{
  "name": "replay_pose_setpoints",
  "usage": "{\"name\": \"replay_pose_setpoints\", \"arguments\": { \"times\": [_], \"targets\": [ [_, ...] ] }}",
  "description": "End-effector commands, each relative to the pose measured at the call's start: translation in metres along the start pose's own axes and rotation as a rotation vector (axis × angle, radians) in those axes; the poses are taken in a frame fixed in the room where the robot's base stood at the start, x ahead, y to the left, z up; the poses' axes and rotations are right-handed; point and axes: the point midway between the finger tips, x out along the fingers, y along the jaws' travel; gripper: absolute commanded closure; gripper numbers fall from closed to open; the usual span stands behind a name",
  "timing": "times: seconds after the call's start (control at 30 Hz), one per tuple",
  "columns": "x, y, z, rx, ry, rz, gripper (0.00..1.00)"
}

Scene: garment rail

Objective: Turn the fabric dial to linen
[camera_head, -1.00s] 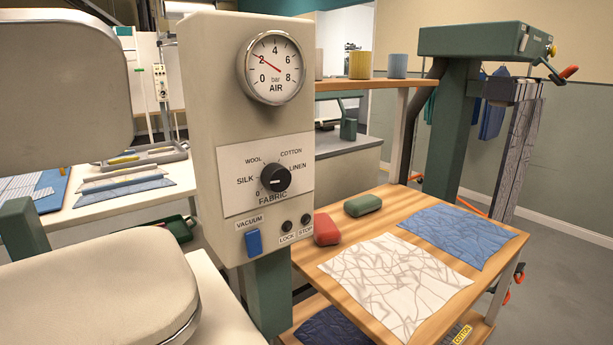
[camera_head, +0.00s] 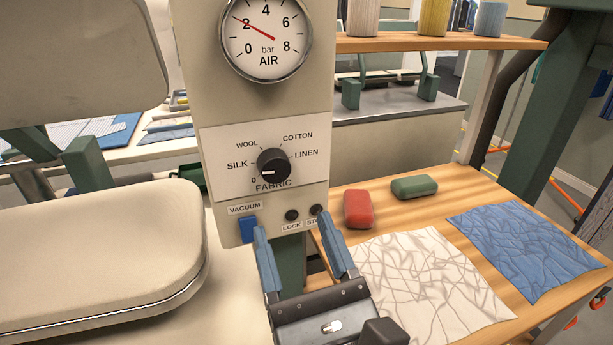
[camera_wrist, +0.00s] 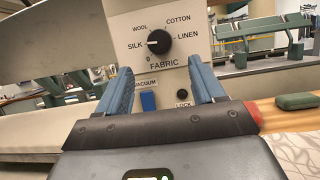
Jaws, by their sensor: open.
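The fabric dial (camera_head: 273,163) is a round black knob on a white plate on the beige control post. It also shows in the wrist view (camera_wrist: 159,43). Labels 0, SILK, WOOL, COTTON and LINEN (camera_head: 306,154) run around it, with LINEN on the right. Its white mark points to the left side, around SILK and 0; I cannot tell exactly which. My gripper (camera_head: 295,228) has two blue fingers spread apart, with nothing between them. It is below the dial, in front of the lower post, and apart from the dial. In the wrist view my gripper (camera_wrist: 159,68) frames the dial's lower side.
An air gauge (camera_head: 265,42) is above. A padded press (camera_head: 95,255) stands left. The wooden table (camera_head: 440,208) at right holds cloths and red and green blocks.

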Motion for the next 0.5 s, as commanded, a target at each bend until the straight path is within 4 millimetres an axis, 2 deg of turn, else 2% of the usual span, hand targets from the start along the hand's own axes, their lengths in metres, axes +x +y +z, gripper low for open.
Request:
{"name": "replay_pose_setpoints", "arguments": {
  "times": [0.17,0.5],
  "targets": [
    [0.017,0.002,0.005,-0.021,-0.008,0.0,0.32],
    [0.067,0.001,0.004,-0.018,-0.006,-0.001,0.32]
  ]
}}
